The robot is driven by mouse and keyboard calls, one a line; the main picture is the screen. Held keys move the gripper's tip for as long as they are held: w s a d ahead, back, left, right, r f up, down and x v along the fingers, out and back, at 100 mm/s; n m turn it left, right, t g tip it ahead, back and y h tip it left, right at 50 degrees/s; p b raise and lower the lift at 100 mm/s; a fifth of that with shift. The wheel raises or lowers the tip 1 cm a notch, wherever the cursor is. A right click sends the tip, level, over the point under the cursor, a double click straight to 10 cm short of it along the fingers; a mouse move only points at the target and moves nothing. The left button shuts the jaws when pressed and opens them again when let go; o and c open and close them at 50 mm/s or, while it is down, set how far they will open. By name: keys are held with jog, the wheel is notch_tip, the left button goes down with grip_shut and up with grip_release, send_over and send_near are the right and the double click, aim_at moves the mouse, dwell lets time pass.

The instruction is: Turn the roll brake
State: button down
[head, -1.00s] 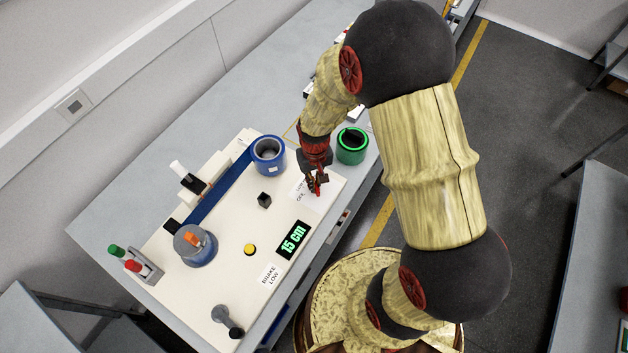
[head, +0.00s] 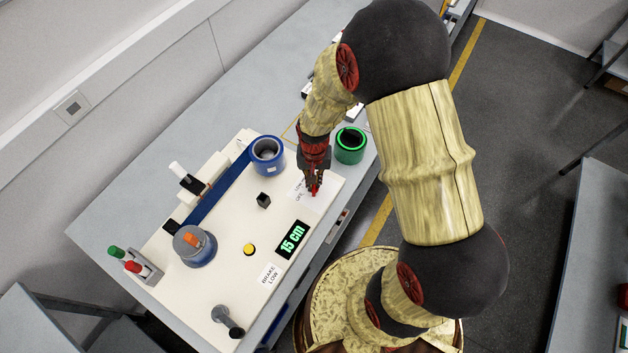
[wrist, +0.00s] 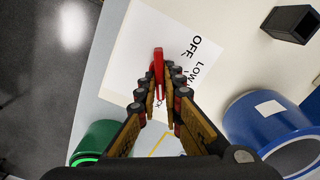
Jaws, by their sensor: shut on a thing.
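The roll brake is a red lever (wrist: 158,66) on a white label plate (wrist: 150,40) marked OFF and LOW, with a third word partly hidden by my gripper. In the head view the red lever (head: 314,190) shows at the tip of my gripper (head: 315,182), near the panel's right end. In the wrist view my gripper (wrist: 158,84) is shut on the red lever, one finger on each side. The lever's lower part is hidden between the fingers. A sign on the panel (head: 268,277) reads BRAKE LOW.
A green-rimmed cup (head: 350,146) stands close right of my gripper, and a blue cup (head: 267,155) to its left. A black block (head: 264,200), a yellow button (head: 249,249) and a display (head: 293,239) reading 15 cm are on the white panel (head: 215,295).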

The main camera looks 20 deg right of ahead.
jog(key=c, duration=1.9)
grip_release()
jog(key=shift+r, duration=0.1)
notch_tip(320, 180, up, 12)
jog(key=shift+f, duration=0.1)
jog(key=s+r+n+t+b, duration=0.1)
jog(key=s+r+t+b, duration=0.1)
jog(key=s+r, duration=0.3)
jog(key=s+r+n+t+b, duration=0.1)
jog(key=s+r+n+b, duration=0.1)
jog(key=s+r+b, duration=0.1)
jog(key=s+r+n+t+b, duration=0.2)
jog(key=s+r+b, duration=0.1)
jog(key=s+r, duration=0.3)
jog(key=shift+s+a+r+t, duration=0.1)
jog(key=shift+s+r+t, duration=0.1)
jog(key=shift+r, duration=0.35)
jog(key=shift+s+a+r+t, duration=0.1)
jog(key=shift+s+r, duration=0.05)
jog(key=shift+r, duration=0.35)
